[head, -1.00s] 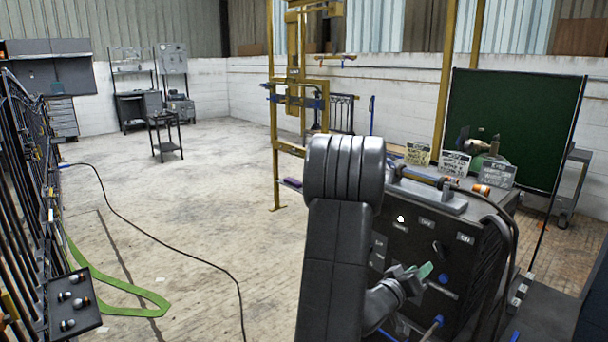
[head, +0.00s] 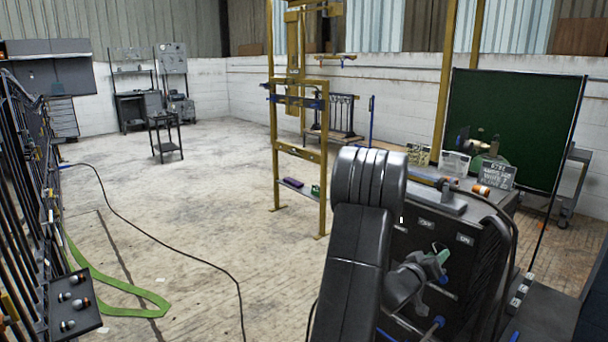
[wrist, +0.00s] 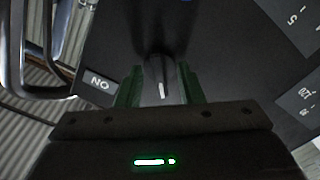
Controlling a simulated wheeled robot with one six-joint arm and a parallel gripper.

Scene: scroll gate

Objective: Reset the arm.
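My gripper (head: 441,257) is at the front of the black control box (head: 420,222) in the head view, with its green fingertips against the upper right of the panel. In the wrist view, the two green fingers of my gripper (wrist: 159,88) stand apart, one on each side of a black knob (wrist: 158,68) with a white mark. A small gap seems to show beside the knob, and I cannot tell whether either finger touches it. An "ON" label (wrist: 100,84) is left of the knob. In the head view my arm and gripper hide the panel's lower left.
A yellow gate frame (head: 322,160) stands behind the box. Cards and a metal bar (head: 440,200) are on top of the box. A black cable (head: 200,258) and a green strap (head: 130,290) lie on the floor at left.

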